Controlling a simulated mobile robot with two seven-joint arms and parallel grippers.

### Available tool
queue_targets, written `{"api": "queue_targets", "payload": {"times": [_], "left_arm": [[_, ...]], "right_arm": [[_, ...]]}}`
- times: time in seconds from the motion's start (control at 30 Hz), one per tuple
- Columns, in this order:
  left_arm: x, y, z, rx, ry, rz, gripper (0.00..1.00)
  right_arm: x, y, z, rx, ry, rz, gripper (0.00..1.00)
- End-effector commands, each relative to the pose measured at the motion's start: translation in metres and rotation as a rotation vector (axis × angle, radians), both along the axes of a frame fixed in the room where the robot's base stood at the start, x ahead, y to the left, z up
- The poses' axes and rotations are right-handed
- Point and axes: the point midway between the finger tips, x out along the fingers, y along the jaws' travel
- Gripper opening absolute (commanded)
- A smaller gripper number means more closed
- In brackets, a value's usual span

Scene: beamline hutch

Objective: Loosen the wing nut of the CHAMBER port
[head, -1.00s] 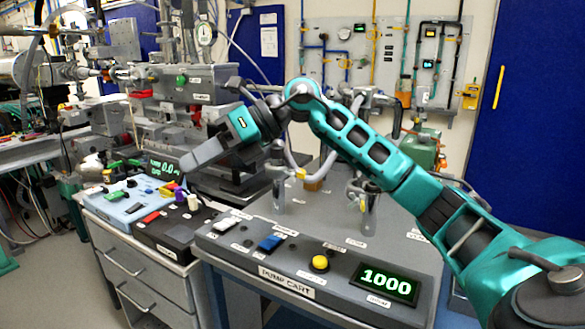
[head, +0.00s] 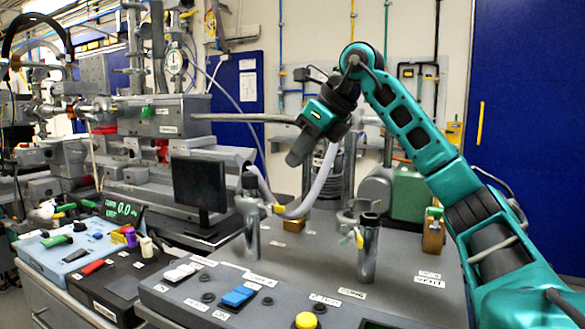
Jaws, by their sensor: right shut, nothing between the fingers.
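My right gripper (head: 293,160) is shut and empty, pointing down and left in the air above the pump cart (head: 320,272). Two upright metal port stubs stand on the cart top, a left stub (head: 251,235) and a right stub (head: 368,255). A grey hose (head: 318,185) curves down to a clamp at the left stub, where a yellow wing nut (head: 278,208) shows. Another yellow wing nut (head: 358,238) is at the right stub, whose top looks open. The gripper is above and apart from both. I cannot read which label says CHAMBER. My left gripper is not in view.
A dark monitor (head: 200,190) stands left of the stubs. A green-grey pump (head: 398,195) sits behind. The cart top between the stubs is clear.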

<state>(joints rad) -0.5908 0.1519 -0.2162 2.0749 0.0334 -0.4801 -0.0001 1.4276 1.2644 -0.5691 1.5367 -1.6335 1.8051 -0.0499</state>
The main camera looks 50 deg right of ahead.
Motion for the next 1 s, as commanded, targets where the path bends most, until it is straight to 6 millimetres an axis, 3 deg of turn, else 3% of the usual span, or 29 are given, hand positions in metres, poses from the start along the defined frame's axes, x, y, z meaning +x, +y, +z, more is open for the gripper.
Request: {"api": "queue_targets", "payload": {"times": [0.2,0.5,1.0], "left_arm": [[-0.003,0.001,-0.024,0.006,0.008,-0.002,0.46],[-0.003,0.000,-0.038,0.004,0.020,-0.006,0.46],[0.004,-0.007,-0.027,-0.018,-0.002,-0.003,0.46]], "right_arm": [[0.027,0.008,-0.044,0.001,0.003,0.003,0.00],[0.057,0.017,-0.085,0.001,0.001,0.003,0.00],[0.066,0.019,-0.095,0.000,0.000,0.001,0.00]]}}
